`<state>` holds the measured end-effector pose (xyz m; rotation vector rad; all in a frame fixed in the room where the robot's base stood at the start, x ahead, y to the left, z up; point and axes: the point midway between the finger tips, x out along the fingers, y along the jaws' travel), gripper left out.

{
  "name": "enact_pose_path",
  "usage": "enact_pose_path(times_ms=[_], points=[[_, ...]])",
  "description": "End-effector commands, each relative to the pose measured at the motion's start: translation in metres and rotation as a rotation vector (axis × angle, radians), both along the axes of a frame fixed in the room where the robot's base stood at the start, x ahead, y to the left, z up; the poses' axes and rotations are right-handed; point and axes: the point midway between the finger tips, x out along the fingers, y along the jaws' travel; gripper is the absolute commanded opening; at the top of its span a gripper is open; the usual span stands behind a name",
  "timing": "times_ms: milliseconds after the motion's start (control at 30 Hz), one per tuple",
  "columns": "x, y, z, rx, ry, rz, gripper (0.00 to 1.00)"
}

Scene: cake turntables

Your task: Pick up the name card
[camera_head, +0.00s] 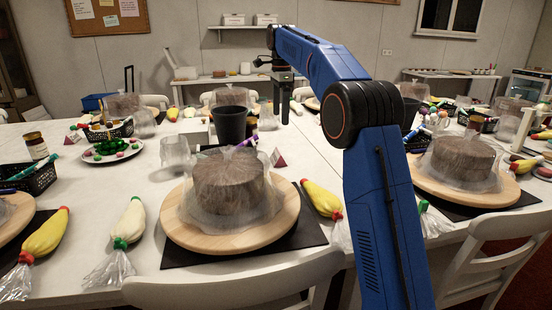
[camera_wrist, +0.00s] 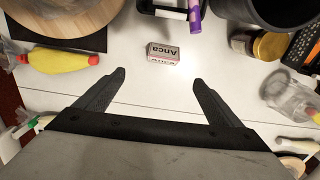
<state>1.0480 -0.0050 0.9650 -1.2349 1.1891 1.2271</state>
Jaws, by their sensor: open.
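The name card (camera_wrist: 162,53) is a small white tent card with dark lettering that reads "Anca". In the wrist view it stands on the white table, ahead of my fingertips and roughly centred between them. In the head view the card (camera_head: 279,158) shows a dark red side, just right of the nearest cake turntable. My gripper (camera_wrist: 159,77) is open and empty, with its two dark fingers apart. In the head view my gripper (camera_head: 282,110) points down, above the table, and does not touch the card.
A wooden turntable (camera_head: 235,242) with a wrapped cake stands left of the card. A yellow piping bag (camera_head: 322,200) lies nearby. A black cup (camera_head: 230,124), a purple marker (camera_wrist: 195,14) and a gold-lidded jar (camera_wrist: 270,46) are close. Bare table surrounds the card in the wrist view.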

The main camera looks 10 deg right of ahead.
Motion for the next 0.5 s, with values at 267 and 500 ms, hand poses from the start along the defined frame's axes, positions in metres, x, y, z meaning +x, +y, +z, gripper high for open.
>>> enact_pose_path(times_ms=[267,500], points=[[0.009,0.002,-0.019,-0.001,0.01,-0.033,0.88],[0.008,0.002,-0.061,-0.001,0.01,-0.032,0.88]])
